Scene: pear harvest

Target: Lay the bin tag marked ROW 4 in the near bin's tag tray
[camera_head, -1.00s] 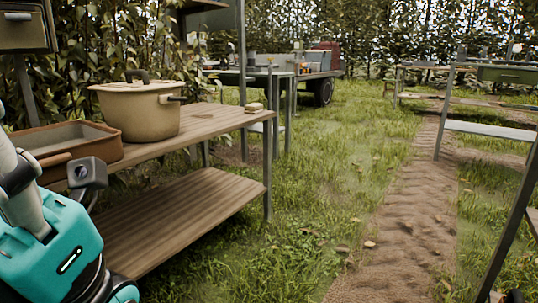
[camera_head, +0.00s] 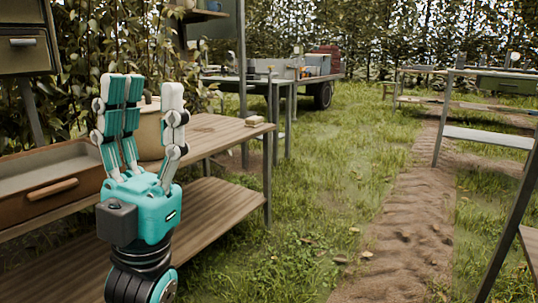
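My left gripper (camera_head: 145,85) stands upright at the left of the head view, fingers pointing up. Its fingers are apart, with nothing between them. It is in front of the bench and partly hides a beige pot (camera_head: 150,131). My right gripper is not in view. I cannot make out a tag marked ROW 4, or tell which thing is the near bin or its tag tray. A small pale stack (camera_head: 255,120) lies at the bench's far right end, too small to read.
A wooden bench (camera_head: 222,136) with a lower shelf runs along the left. A brown open box (camera_head: 85,180) with a wooden handle sits on it. A cart (camera_head: 326,72) and tables stand further back. Grass and a dirt path (camera_head: 405,225) are clear to the right.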

